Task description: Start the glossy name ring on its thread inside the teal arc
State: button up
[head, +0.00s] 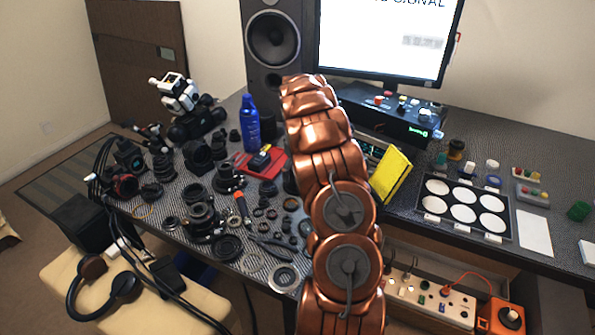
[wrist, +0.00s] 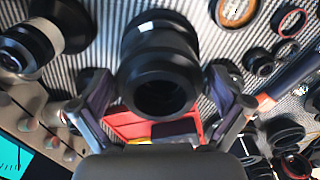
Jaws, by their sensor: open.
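My gripper (wrist: 160,83) is open in the wrist view, one finger on each side of a black lens barrel (wrist: 158,62). The barrel stands between the fingers with its dark round opening facing the camera. Gaps show beside it, and I cannot tell whether a finger touches it. In the head view my copper arm hides the gripper. I cannot pick out the glossy name ring or a teal arc for certain. Loose rings lie on the striped mat, among them an orange-brown one (wrist: 238,10) and a red-edged one (wrist: 291,22). A wide silver ring (head: 284,278) lies near the table's front edge.
A red tray (wrist: 122,123) lies below the barrel in the wrist view. Lens parts crowd the table's left half, with a blue bottle (head: 249,124) behind them.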

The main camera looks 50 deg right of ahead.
notch_tip(320, 180, up, 12)
dwell(0.7)
